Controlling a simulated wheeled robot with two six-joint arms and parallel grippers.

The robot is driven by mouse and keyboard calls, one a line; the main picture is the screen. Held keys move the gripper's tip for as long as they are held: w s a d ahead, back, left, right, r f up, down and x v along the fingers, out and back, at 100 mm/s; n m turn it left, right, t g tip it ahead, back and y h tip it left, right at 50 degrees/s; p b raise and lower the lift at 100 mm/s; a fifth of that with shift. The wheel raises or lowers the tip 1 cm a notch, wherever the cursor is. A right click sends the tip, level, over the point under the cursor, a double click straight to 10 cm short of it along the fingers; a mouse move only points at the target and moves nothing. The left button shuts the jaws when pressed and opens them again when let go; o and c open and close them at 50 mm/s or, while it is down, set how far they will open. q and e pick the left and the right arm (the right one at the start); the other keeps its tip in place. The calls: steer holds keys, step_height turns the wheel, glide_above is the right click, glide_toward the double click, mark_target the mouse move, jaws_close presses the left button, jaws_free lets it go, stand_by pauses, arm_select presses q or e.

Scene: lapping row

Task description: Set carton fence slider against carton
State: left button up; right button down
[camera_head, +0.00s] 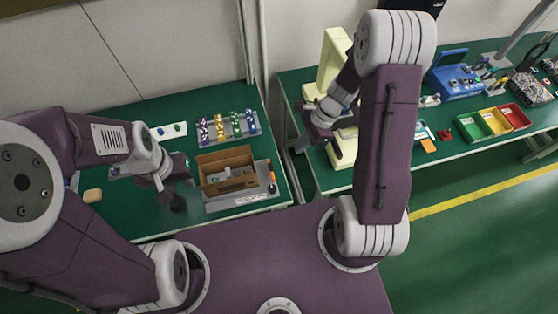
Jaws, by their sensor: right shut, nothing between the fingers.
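An open brown carton (231,186) stands upright on a grey base plate (218,206) on the left green table. Small pale items show inside it. A dark upright piece with an orange top (271,179) is at the plate's right side, close to the carton; it may be the fence slider, but it is too small to be sure. My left gripper (178,203) is over the table, left of the carton and apart from it; its fingers are too dark and small to read. My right gripper (303,146) is shut and empty, near the gap between the two tables, right of the carton.
Behind the carton is a rack of coloured parts (228,128) and a white card (168,131). A tan block (92,195) lies at left. On the right table stand a pale yellow machine (333,60), a blue box (455,82) and coloured bins (495,122).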

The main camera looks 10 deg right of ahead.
mark_target(268, 174)
steer(key=a+f, duration=0.2)
steer(key=a+f+b, duration=0.1)
steer(key=a+f, duration=0.1)
steer(key=f, duration=0.1)
steer(key=a+f, duration=0.2)
steer(key=shift+s+f, duration=0.1)
steer(key=shift+f, duration=0.15)
steer(key=shift+a, duration=0.45)
steer(key=a+b, duration=0.1)
steer(key=a, duration=0.3)
steer(key=shift+s+a, duration=0.1)
steer(key=shift+a, duration=0.15)
steer(key=shift+d, duration=0.15)
